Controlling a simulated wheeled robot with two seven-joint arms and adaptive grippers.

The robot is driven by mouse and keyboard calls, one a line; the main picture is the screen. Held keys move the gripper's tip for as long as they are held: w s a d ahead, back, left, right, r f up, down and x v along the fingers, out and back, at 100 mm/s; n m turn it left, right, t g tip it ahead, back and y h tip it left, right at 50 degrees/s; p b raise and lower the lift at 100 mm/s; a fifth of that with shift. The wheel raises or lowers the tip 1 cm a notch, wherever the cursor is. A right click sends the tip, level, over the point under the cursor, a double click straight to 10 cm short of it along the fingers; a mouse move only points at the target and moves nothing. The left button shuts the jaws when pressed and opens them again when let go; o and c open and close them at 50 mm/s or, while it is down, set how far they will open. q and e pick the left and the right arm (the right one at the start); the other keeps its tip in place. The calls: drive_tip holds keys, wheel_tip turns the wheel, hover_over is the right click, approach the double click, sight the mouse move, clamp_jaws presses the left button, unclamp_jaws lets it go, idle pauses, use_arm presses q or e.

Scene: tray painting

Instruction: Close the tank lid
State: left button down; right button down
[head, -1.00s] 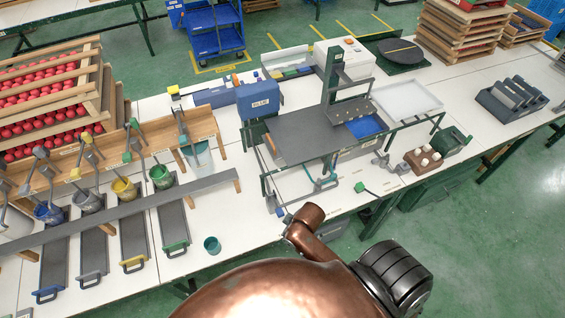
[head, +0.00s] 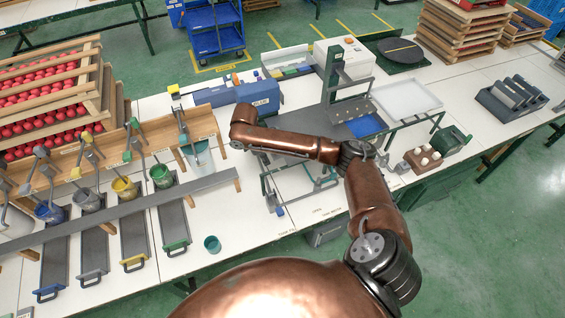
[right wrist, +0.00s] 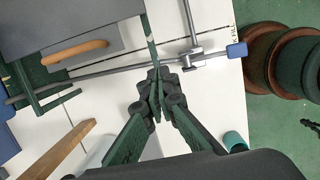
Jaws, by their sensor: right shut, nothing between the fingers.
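A blue box-shaped tank (head: 262,92) with a white label stands at the back left of the green-framed station; my right arm crosses in front of it. I cannot make out which part is its lid or how the lid stands. My right gripper (right wrist: 157,80) is shut and empty in the right wrist view, above the white table by the green frame and a grey rod. An orange handle (right wrist: 75,52) lies left of the fingers, apart from them. In the head view my copper forearm hides most of this gripper. My left gripper is out of view.
The grey station plate (head: 290,122) is partly covered by my arm. A teal cup (head: 212,244) stands near the front edge. Paint pots and a wooden rack (head: 205,120) fill the left side.

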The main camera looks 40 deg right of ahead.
sight(283, 167)
drive_tip(key=d+f, duration=0.1)
drive_tip(key=f, duration=0.1)
drive_tip(key=d+f, duration=0.1)
drive_tip(key=f, duration=0.2)
drive_tip(key=d+f+p, duration=0.1)
drive_tip(key=d+f, duration=0.1)
drive_tip(key=shift+w+f, duration=0.15)
drive_tip(key=shift+f, duration=0.2)
drive_tip(key=d, duration=0.1)
drive_tip(key=d+p, duration=0.1)
drive_tip(key=d, duration=0.1)
drive_tip(key=shift+s+d+r, duration=0.15)
drive_tip(key=shift+s, duration=0.25)
drive_tip(key=shift+d, duration=0.3)
